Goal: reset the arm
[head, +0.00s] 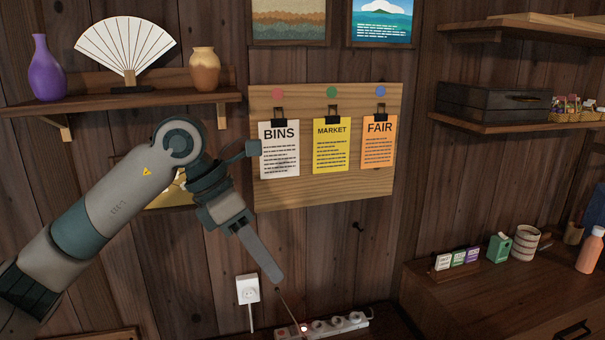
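My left arm comes in from the left and bends down at the wrist. My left gripper (277,279) points down and right, in front of the plank wall and above a white power strip (343,324). Its fingers show as one long grey bar, so I cannot tell whether they are apart. A thin reddish-brown line runs from near the fingertips down to the strip; I cannot tell whether the gripper holds it. A small reddish light shows at the strip's left part. My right gripper is out of view.
A wooden board (330,190) with three clipped notes hangs behind the wrist. A shelf (130,103) with a purple vase, fan and tan vase is above the arm. A wall outlet (248,289) sits below. A wooden cabinet (490,300) with small items stands right, under shelves.

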